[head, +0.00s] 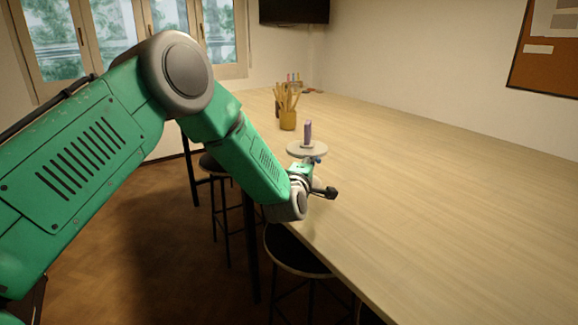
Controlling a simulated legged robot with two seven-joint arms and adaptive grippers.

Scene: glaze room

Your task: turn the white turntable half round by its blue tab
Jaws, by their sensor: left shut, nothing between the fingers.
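The white turntable (294,149) is a pale round disc on the wooden table, near its left edge. A purple upright piece (308,133) stands on it. The blue tab (317,160) shows as a small blue spot at the turntable's near right rim, just beyond my gripper. My left gripper (331,192) is shut and empty, above the table on the near side of the turntable. My left wrist is close to the disc's near side in the picture. Whether the gripper touches the tab cannot be told. My right gripper is not in view.
A yellow-brown cup (288,121) of wooden tools stands behind the turntable, with more coloured items (293,80) farther back. The long table (450,200) is bare to the right. Dark stools (290,252) stand along its left edge.

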